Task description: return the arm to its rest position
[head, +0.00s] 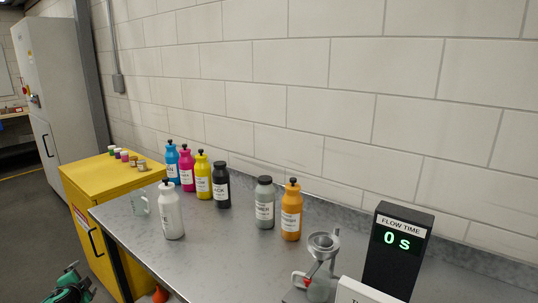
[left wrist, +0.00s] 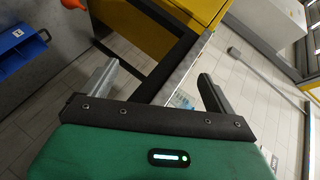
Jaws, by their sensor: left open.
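My left gripper (head: 70,270) shows at the bottom left of the head view, low in front of the yellow cabinet and below the bench top. In the left wrist view the left gripper (left wrist: 157,76) is open, its two fingers wide apart with nothing held between them. A dark table leg and the floor show beyond the fingers. My right gripper is not in view.
The yellow cabinet (head: 85,183) stands left. A blue bin (left wrist: 18,45) shows in the wrist view.

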